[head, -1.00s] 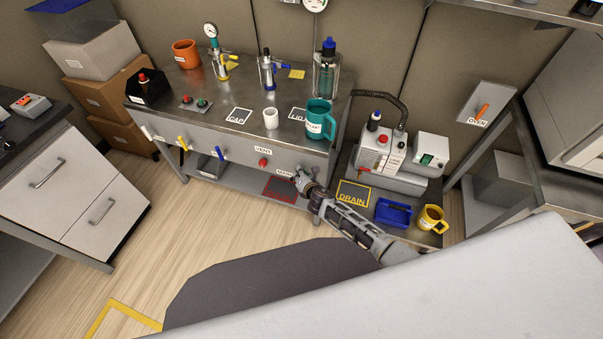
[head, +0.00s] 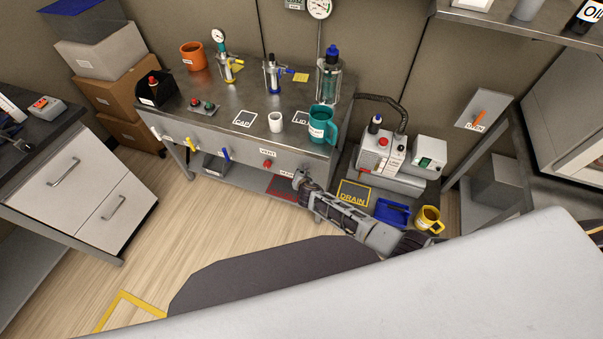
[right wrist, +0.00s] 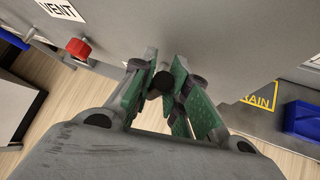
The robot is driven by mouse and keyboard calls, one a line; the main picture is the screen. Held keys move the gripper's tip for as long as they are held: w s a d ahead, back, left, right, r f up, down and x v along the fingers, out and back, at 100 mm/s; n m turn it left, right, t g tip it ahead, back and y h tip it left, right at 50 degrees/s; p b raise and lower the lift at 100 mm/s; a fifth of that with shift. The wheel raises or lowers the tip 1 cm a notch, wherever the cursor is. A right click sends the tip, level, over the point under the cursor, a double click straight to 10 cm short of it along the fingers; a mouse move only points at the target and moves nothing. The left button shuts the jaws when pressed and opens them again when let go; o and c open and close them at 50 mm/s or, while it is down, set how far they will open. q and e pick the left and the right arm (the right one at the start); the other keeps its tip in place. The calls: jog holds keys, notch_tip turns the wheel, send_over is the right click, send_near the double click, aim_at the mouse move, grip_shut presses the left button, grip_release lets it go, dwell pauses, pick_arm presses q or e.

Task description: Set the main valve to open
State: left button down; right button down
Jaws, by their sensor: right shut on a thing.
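The main valve is on the front panel of the bench, at its right end, beside a partly covered label (head: 287,173). My right gripper (head: 299,178) reaches it from the lower right in the head view. In the right wrist view its green-padded fingers (right wrist: 160,88) are shut on a dark round piece, the main valve's handle (right wrist: 162,80). The fingers and hand hide most of the valve, so I cannot tell its setting. My left gripper is not in view.
The red vent knob (head: 267,164) sits just left of the main valve, also in the right wrist view (right wrist: 78,47). Yellow (head: 190,144) and blue (head: 226,154) handles are farther left. A blue tray (head: 391,212) and yellow mug (head: 428,219) lie right.

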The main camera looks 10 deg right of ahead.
jog(key=shift+w+a+r+p, duration=0.15)
jog(key=shift+r+p, duration=0.1)
jog(key=shift+p, duration=0.15)
jog(key=shift+w+a+n+g+h+p, duration=0.25)
jog(key=shift+a+n+g+h+p, duration=0.1)
jog(key=shift+n+g+h+p, duration=0.3)
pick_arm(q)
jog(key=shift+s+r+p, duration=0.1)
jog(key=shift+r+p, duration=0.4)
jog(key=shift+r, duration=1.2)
pick_arm(e)
jog(key=shift+w+a+g+h, duration=0.25)
jog(key=shift+a+g+h, duration=0.15)
jog(key=shift+h, duration=0.15)
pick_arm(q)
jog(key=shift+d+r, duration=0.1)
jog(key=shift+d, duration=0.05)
pick_arm(e)
jog(key=shift+a+n, duration=0.1)
jog(key=shift+n, duration=0.25)
jog(key=c, duration=1.4)
grip_release()
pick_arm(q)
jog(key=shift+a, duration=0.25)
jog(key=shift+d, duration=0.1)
pick_arm(e)
jog(key=shift+s+r, duration=0.15)
